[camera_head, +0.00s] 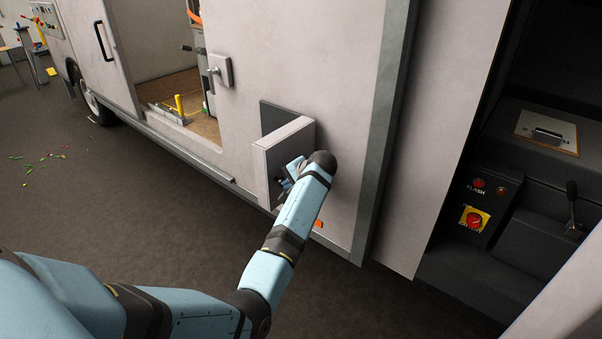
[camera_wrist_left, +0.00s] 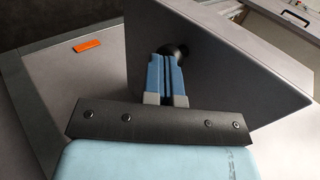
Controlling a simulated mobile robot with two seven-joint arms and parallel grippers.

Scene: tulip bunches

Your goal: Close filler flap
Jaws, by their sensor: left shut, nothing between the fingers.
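The filler flap (camera_head: 285,133) is a pale grey panel on the side of the van. It stands open, out from the body, with a dark recess (camera_head: 278,114) showing behind its top edge. In the left wrist view the flap (camera_wrist_left: 235,75) fills the upper right, with a round black knob (camera_wrist_left: 182,49) on its face. My left gripper (camera_head: 286,176) is at the flap's right side, partly hidden by my arm. Its blue fingers (camera_wrist_left: 166,62) are shut and empty, with tips close to the knob; I cannot tell whether they touch. My right gripper is not in view.
The van's side wall (camera_head: 345,70) is around the flap, with an orange marker (camera_head: 319,224) low on it. A handle (camera_head: 219,70) and an open doorway are to the left. A dark control compartment (camera_head: 540,225) is at the right. The floor (camera_head: 150,230) below is clear nearby.

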